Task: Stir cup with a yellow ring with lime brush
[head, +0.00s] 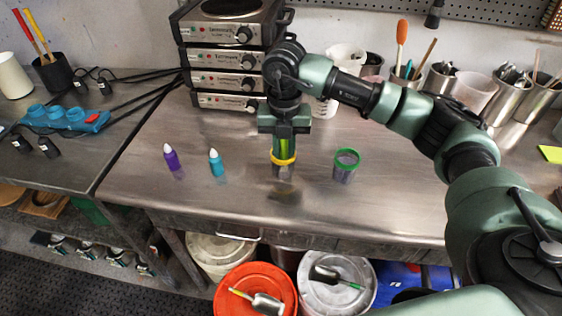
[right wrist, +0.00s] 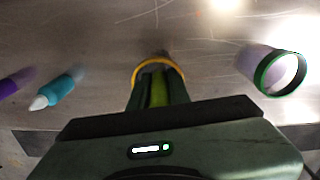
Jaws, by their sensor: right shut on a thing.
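The cup with a yellow ring (head: 283,172) stands upright on the steel bench. Its yellow rim also shows in the right wrist view (right wrist: 172,64). My right gripper (head: 285,146) points down directly over this cup, shut on the lime brush (right wrist: 158,93), whose lime part shows between the fingers. The brush's lower end is hidden, apparently inside the cup; I cannot tell how deep it is. My left gripper is not in view.
A cup with a green ring (head: 344,172) stands to the right. A purple bottle (head: 171,160) and a teal bottle (head: 216,166) stand to the left. Stacked hotplates (head: 225,62) and tool-filled metal cups (head: 440,78) are behind. The bench front is clear.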

